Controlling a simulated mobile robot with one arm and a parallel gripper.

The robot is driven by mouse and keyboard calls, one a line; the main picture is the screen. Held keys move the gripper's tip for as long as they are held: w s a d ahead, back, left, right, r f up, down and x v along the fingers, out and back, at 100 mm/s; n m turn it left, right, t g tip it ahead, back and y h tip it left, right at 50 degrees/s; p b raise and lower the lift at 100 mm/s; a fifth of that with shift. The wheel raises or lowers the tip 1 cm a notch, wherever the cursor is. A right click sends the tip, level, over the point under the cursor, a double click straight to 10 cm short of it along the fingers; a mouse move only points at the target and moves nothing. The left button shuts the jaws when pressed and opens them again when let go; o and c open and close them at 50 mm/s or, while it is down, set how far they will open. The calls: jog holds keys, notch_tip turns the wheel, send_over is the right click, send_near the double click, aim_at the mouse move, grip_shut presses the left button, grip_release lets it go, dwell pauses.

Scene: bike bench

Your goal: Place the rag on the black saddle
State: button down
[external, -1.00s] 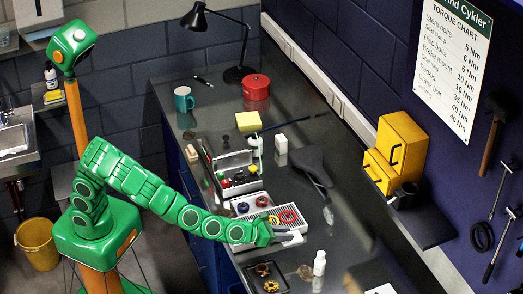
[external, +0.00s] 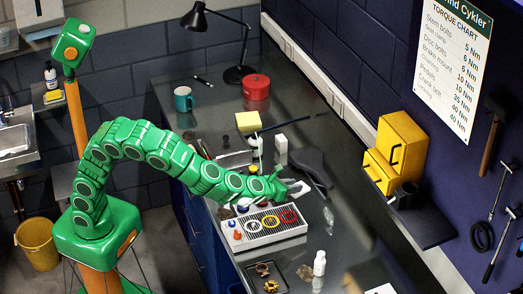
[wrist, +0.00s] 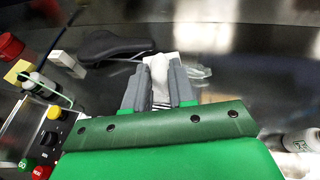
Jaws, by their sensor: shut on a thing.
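My gripper (external: 284,188) is shut on a whitish rag (external: 299,188), which sticks out past the fingertips. In the wrist view the rag (wrist: 158,68) shows pale between the two grey fingers (wrist: 160,88). The black saddle (external: 292,160) lies on the dark bench just behind my gripper in the external view, partly hidden by the arm and rag. In the wrist view the saddle (wrist: 108,46) is ahead and to the left of the fingers, apart from the rag.
A tray with coloured rings (external: 262,222) lies below my gripper. A white bottle (external: 319,262) stands nearer the front. Yellow drawers (external: 400,150) are at right.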

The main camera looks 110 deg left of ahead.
jog(key=s+a+r+n+g+y, duration=0.1)
jog(key=s+a+r+n+g, duration=0.15)
jog(key=s+a, duration=0.5)
jog(key=s+a+r+n+g+y, duration=0.1)
jog(key=s+a+n+g, duration=0.3)
jog(key=a, duration=0.7)
send_over(315, 171)
jog(key=s, duration=0.1)
jog(key=shift+f, duration=5.05)
jog(key=shift+a+f+m, duration=0.2)
jog(key=shift+f+m, duration=0.15)
jog(key=shift+f, duration=1.25)
jog(key=shift+f, duration=0.15)
jog(key=c, duration=0.9)
grip_release()
jog(key=shift+c, duration=0.2)
